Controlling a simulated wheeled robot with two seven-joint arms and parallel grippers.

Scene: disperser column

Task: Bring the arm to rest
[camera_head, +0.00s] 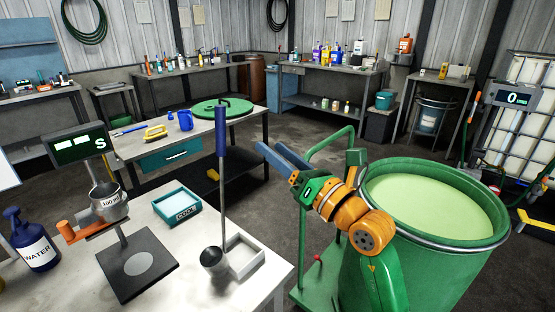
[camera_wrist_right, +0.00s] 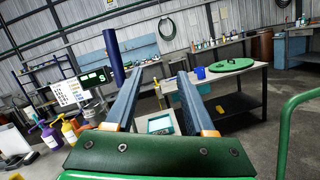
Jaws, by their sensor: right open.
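My right gripper (camera_head: 268,158) is raised in front of the green tub, beside the near table. Its two blue-grey fingers are apart with nothing between them; the right wrist view also shows the open fingers (camera_wrist_right: 158,95). The orange and green right arm (camera_head: 350,212) is bent and comes in from the lower right. The blue-handled ladle (camera_head: 221,170) stands upright to the left of the gripper, apart from it in the head view. My left gripper is in neither view.
A large green tub (camera_head: 440,205) of pale liquid stands at right, with a green rail (camera_head: 303,190) beside it. Floor behind is open.

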